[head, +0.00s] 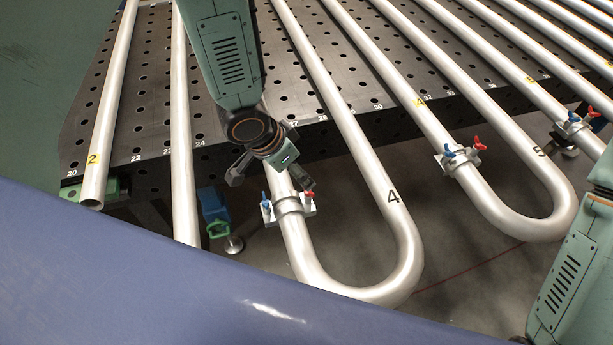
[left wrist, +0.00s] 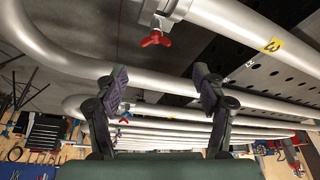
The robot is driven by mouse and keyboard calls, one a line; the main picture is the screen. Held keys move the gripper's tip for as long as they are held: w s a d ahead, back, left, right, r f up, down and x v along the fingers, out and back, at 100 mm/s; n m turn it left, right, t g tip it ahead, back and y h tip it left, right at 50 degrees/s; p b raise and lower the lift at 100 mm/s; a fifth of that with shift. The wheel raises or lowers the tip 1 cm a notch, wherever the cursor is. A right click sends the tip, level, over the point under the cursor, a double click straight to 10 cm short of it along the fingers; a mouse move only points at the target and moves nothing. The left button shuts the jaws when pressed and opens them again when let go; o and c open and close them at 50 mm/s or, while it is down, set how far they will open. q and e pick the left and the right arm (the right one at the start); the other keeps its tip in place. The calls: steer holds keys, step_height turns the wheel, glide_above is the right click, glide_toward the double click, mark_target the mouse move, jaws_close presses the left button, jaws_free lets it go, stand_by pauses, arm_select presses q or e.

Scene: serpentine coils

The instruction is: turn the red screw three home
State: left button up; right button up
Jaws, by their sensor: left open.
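The red screw three (head: 308,196) is a small red wing screw on the right side of the clamp (head: 289,207) around the nearest U-shaped pipe. In the left wrist view the red screw (left wrist: 156,39) hangs under its clamp, close to a yellow tag marked 3 (left wrist: 272,45). My left gripper (head: 271,174) is just above this clamp in the head view, with one finger near the red screw. In the left wrist view its fingers (left wrist: 160,86) are spread and empty, with the screw beyond the tips and apart from them. My right gripper is out of view.
A blue wing screw (head: 266,204) sits on the same clamp. Another clamp (head: 459,158) with blue and red screws is on the adjacent coil. A perforated table (head: 140,115) lies behind the pipes. Tools and boxes (left wrist: 45,135) show low in the left wrist view.

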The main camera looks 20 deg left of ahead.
mark_target(305, 192)
arm_select(q)
steer(key=x, duration=0.7)
steer(key=shift+s+d+f, duration=0.15)
steer(key=shift+s+f, duration=0.1)
steer(key=shift+f, duration=0.15)
steer(key=shift+s+r, duration=0.25)
steer(key=shift+s, duration=0.15)
steer(key=shift+w+f, duration=0.25)
steer(key=shift+w, duration=0.15)
steer(key=c, duration=0.6)
steer(key=shift+s+r, duration=0.15)
steer(key=shift+s, duration=0.05)
steer(key=c, duration=0.4)
steer(key=shift+c, duration=0.8)
